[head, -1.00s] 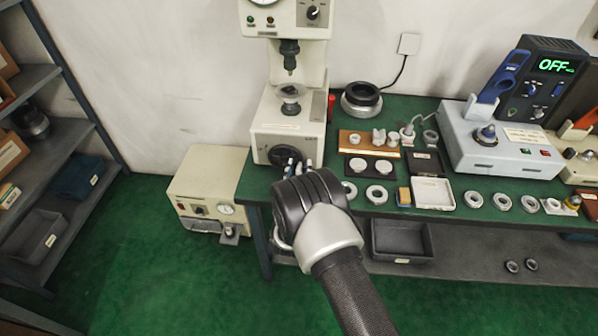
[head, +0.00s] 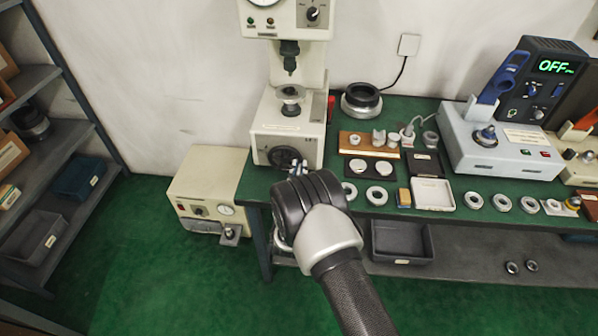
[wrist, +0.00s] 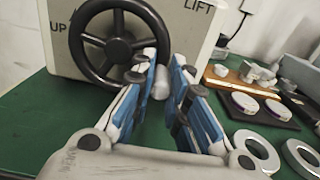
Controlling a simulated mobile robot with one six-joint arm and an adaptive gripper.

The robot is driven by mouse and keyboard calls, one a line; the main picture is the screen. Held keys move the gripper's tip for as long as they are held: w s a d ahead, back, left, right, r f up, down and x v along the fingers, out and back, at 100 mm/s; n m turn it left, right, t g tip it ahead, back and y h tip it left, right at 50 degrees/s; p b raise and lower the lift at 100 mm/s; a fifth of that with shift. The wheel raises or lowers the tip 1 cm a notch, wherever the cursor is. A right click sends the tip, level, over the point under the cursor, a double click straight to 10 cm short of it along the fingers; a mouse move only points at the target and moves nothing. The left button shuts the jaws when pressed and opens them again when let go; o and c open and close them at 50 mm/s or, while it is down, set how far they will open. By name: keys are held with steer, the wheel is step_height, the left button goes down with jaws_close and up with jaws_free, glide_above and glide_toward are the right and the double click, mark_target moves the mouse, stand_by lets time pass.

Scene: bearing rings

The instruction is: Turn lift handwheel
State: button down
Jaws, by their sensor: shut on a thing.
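The black lift handwheel (wrist: 121,44) is on the front of the pale machine, between the labels UP and LIFT in the wrist view. It also shows in the head view (head: 283,157), low on the machine's base, partly behind my fingers. My gripper (wrist: 168,88) is at the wheel's lower right, its two blue-padded fingers on either side of a small pale handle (wrist: 160,83). The fingers are shut on this handle. In the head view my gripper (head: 288,167) hides part of the wheel's lower right.
The tester (head: 290,110) stands at the left end of the green bench. Right of my gripper lie a black plate (wrist: 250,104) with pale discs and several metal rings (wrist: 257,150). A beige box (head: 208,190) stands on the floor to the left.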

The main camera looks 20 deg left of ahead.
mark_target(284, 157)
steer(key=shift+r+n, duration=0.15)
steer(key=shift+n, duration=0.15)
step_height(284, 157, up, 2)
steer(key=n, duration=0.4)
steer(key=shift+n, duration=0.3)
steer(key=r+n, duration=0.1)
steer(key=n, duration=0.1)
steer(key=a+r+n, duration=0.1)
steer(key=n, duration=0.1)
steer(key=shift+s, duration=0.1)
steer(key=n, duration=0.1)
steer(key=a+r+n, duration=0.1)
steer(key=n, duration=0.3)
steer(key=shift+s+a+r, duration=0.15)
steer(key=shift+a, duration=0.1)
steer(key=shift+s+a+r+n, duration=0.2)
steer(key=shift+a+n, duration=0.3)
steer(key=shift+n, duration=0.65)
steer(key=shift+s+a+r+n, duration=0.15)
steer(key=shift+a+n, duration=0.3)
steer(key=shift+n, duration=0.7)
steer(key=shift+w, duration=0.1)
steer(key=c, duration=1.5)
jaws_free()
steer(key=shift+f, duration=0.15)
